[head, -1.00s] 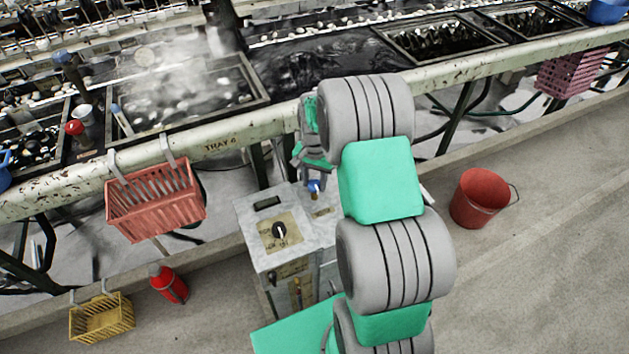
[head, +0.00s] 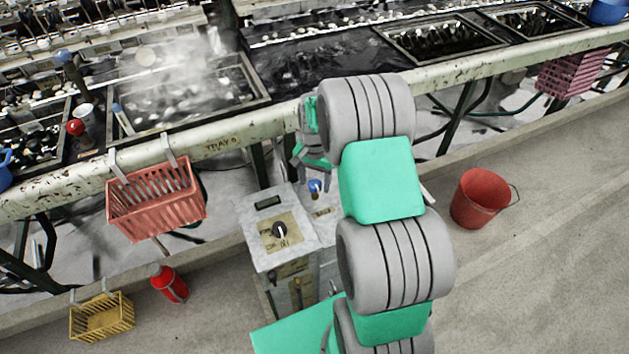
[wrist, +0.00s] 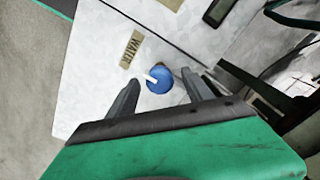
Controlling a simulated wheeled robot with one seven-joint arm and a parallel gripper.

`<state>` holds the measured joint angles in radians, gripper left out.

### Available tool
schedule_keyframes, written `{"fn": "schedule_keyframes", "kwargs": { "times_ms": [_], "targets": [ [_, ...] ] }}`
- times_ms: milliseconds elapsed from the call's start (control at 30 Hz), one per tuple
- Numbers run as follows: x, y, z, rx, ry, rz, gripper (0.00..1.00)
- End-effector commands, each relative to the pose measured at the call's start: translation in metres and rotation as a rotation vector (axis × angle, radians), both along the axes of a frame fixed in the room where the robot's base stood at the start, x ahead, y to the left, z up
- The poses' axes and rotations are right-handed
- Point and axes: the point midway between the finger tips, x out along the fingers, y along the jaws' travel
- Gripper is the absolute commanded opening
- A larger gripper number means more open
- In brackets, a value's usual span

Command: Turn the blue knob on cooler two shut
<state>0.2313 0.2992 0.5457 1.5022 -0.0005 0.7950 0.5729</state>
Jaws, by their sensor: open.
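The blue knob (head: 315,186) stands on the pale top of a grey cabinet, beside a small tan label. In the wrist view the round knob (wrist: 160,81) has a white pointer aimed toward a tan label (wrist: 132,49) whose visible letters read "WATE". My gripper (head: 311,160) is open and empty, above and just behind the knob in the head view. In the wrist view my gripper (wrist: 162,78) has its dark fingers on either side of the knob, apart from it. I cannot read a cooler number.
The cabinet also carries a black dial (head: 279,230) on a tan plate. A red basket (head: 157,205) hangs from the tray rail to the left. A red flask (head: 169,284) and yellow basket (head: 103,318) are lower left. A red bucket (head: 477,199) stands on open floor at right.

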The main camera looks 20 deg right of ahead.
Motion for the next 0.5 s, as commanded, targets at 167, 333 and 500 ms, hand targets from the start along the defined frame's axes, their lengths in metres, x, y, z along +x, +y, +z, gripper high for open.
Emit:
{"fn": "schedule_keyframes", "kwargs": {
  "times_ms": [167,333,500],
  "targets": [
    [0.001,0.000,0.014,-0.001,-0.004,0.000,0.59],
    [0.001,0.000,0.049,-0.001,-0.005,0.001,0.59],
    [0.000,0.001,0.074,0.000,-0.001,0.001,0.59]
  ]
}}
